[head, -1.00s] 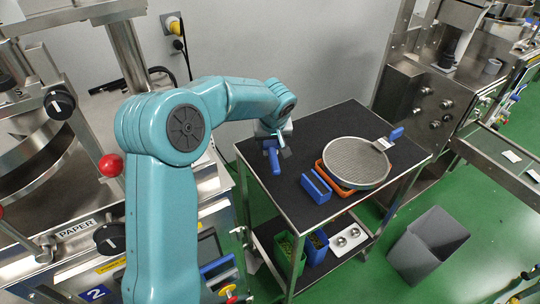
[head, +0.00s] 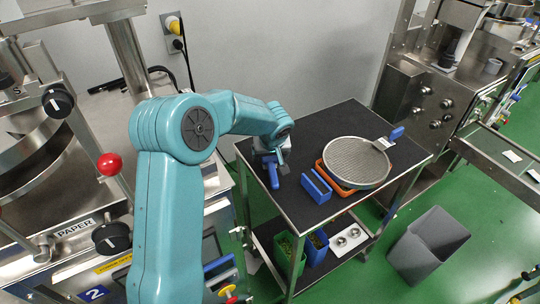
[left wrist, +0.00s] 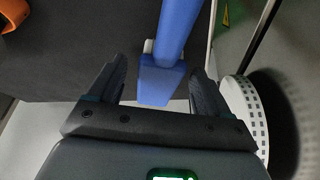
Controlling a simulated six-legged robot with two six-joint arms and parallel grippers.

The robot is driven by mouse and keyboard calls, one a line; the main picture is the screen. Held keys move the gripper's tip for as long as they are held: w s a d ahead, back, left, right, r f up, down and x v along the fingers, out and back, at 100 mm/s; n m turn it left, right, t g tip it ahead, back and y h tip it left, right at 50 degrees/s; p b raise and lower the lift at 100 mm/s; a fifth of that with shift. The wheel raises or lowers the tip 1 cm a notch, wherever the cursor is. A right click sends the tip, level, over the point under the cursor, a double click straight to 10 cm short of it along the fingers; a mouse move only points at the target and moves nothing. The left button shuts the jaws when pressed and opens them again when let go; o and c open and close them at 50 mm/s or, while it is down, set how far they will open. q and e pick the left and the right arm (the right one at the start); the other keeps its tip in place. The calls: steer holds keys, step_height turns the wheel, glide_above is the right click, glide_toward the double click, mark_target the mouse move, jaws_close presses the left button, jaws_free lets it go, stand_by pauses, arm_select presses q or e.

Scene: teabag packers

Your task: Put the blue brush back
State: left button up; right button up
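The blue brush (head: 274,178) shows at my left gripper (head: 272,156), by the left side of the black-topped cart (head: 330,123). In the left wrist view its blue handle (left wrist: 177,25) runs up out of frame, and its wider blue part (left wrist: 160,82) lies between the two fingers of my left gripper (left wrist: 158,68). A narrow gap shows beside the brush, but it moves along with the gripper, so I take the gripper as shut on it. I cannot tell whether the brush touches the cart top. My right gripper is not in view.
A blue holder (head: 316,187) stands on the cart right of the brush, beside an orange tray (head: 337,184) under a round sieve (head: 355,160). Green (head: 289,252) and blue (head: 315,247) bins stand on the lower shelf. A grey bin (head: 428,245) is on the floor.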

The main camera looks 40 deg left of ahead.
arm_select(q)
steer(key=shift+s+r, duration=0.1)
steer(key=shift+r, duration=0.05)
steer(key=shift+r+p, duration=0.2)
steer(key=shift+p, duration=0.15)
steer(key=shift+d+r, duration=0.1)
steer(key=shift+r, duration=0.2)
steer(key=b+v, duration=0.1)
steer(key=v, duration=1)
steer(key=shift+b, duration=0.3)
steer(key=shift+d, duration=0.1)
steer(key=shift+d, duration=0.1)
